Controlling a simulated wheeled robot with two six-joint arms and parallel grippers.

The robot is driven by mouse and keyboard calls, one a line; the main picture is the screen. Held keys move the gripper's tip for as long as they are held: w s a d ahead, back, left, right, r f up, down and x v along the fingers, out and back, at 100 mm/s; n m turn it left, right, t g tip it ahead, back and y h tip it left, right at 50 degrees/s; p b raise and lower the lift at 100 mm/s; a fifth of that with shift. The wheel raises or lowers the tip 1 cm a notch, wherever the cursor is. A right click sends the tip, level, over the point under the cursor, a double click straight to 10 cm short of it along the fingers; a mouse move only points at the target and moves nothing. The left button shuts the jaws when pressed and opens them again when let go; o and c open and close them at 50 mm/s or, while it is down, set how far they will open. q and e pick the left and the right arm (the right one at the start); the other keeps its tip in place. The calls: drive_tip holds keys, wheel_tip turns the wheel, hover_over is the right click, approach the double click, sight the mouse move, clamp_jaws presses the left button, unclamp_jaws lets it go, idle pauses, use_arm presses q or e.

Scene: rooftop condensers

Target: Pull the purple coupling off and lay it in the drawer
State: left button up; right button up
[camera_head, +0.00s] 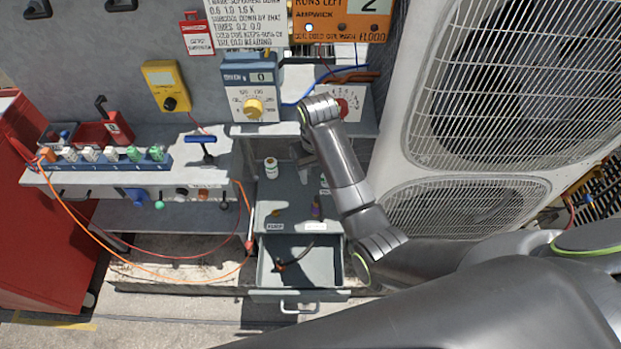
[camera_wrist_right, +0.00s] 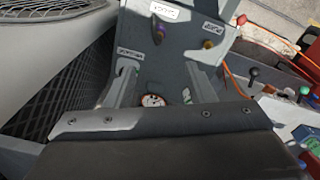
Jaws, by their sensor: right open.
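The purple coupling (camera_head: 316,208) stands on the grey ledge just above the open drawer, near a white label. It also shows small near the top of the right wrist view (camera_wrist_right: 158,33). The grey drawer (camera_head: 338,269) is pulled out, with a dark cable (camera_head: 292,260) lying inside. My right gripper (camera_head: 306,163) is above and behind the coupling, partly hidden by its own wrist. In the right wrist view its two fingers (camera_wrist_right: 160,82) are spread, with nothing held between them. The coupling is beyond the fingertips, apart from them. My left gripper is not in view.
An orange fitting (camera_head: 277,212) sits left of the coupling. A white jar (camera_head: 271,168) stands behind it. A shelf with a blue rack (camera_head: 105,163) is at left, an orange hose (camera_head: 150,272) hangs below, and a large condenser (camera_head: 455,200) stands at right.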

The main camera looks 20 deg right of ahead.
sight(316, 202)
wheel_tip(316, 202, down, 17)
drive_tip(key=shift+d+f+b, duration=0.1)
drive_tip(key=shift+f+b, duration=0.05)
drive_tip(key=shift+b, duration=0.15)
idle(0.3)
clamp_jaws()
idle(0.4)
